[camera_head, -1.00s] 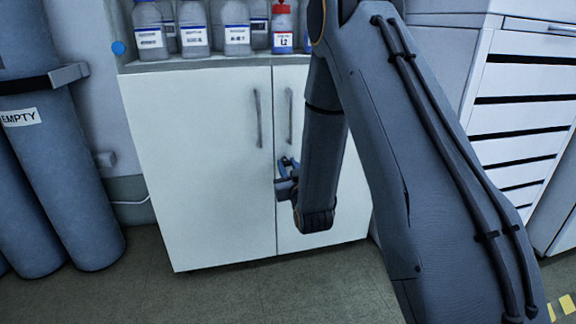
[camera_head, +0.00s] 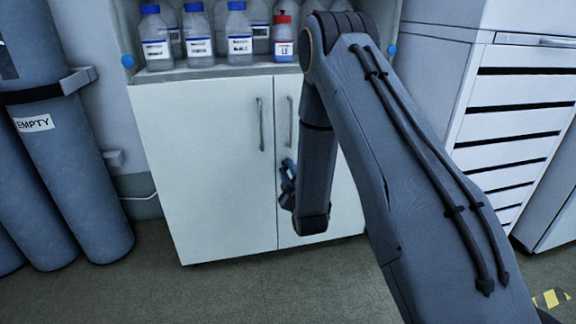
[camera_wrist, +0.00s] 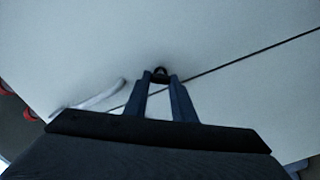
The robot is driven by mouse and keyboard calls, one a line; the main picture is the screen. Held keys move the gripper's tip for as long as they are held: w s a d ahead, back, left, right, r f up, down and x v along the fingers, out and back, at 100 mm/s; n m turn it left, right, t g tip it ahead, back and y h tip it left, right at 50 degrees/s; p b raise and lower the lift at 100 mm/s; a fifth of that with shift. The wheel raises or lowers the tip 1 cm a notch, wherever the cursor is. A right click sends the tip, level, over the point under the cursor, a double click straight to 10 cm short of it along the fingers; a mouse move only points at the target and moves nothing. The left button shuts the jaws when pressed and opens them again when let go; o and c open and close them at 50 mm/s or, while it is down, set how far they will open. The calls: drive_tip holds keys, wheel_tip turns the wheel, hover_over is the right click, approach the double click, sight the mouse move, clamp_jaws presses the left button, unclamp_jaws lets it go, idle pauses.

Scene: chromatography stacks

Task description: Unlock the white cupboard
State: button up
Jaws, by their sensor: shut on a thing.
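The white cupboard (camera_head: 205,170) stands in front of me with both doors shut. Its left handle (camera_head: 260,125) and right handle (camera_head: 291,124) flank the seam between the doors. My gripper (camera_head: 287,180) is at the door front, near the seam and below the handles. The wrist view shows my gripper (camera_wrist: 161,80) with its fingers shut on a small dark ring-shaped piece (camera_wrist: 160,71), which looks like a key or lock turn beside the door seam. Its inner end is hidden. A pale handle (camera_wrist: 100,96) also shows there. My arm covers part of the right door.
Several labelled bottles (camera_head: 198,36) stand on the open shelf above the doors. Grey cylinders (camera_head: 60,140) stand at the left, and a drawer unit (camera_head: 512,120) at the right. The floor (camera_head: 250,290) before the cupboard is clear.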

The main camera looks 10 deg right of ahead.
drive_tip(key=n+p, duration=0.3)
drive_tip(key=n, duration=0.3)
drive_tip(key=shift+f, duration=0.1)
drive_tip(key=shift+n+p, duration=0.3)
idle(0.3)
drive_tip(key=o, duration=1.1)
drive_tip(key=shift+c, duration=0.2)
drive_tip(key=shift+s, duration=0.1)
drive_tip(key=s+p, duration=0.1)
drive_tip(key=s, duration=0.6)
drive_tip(key=shift+s+p, duration=0.3)
drive_tip(key=shift+p, duration=0.1)
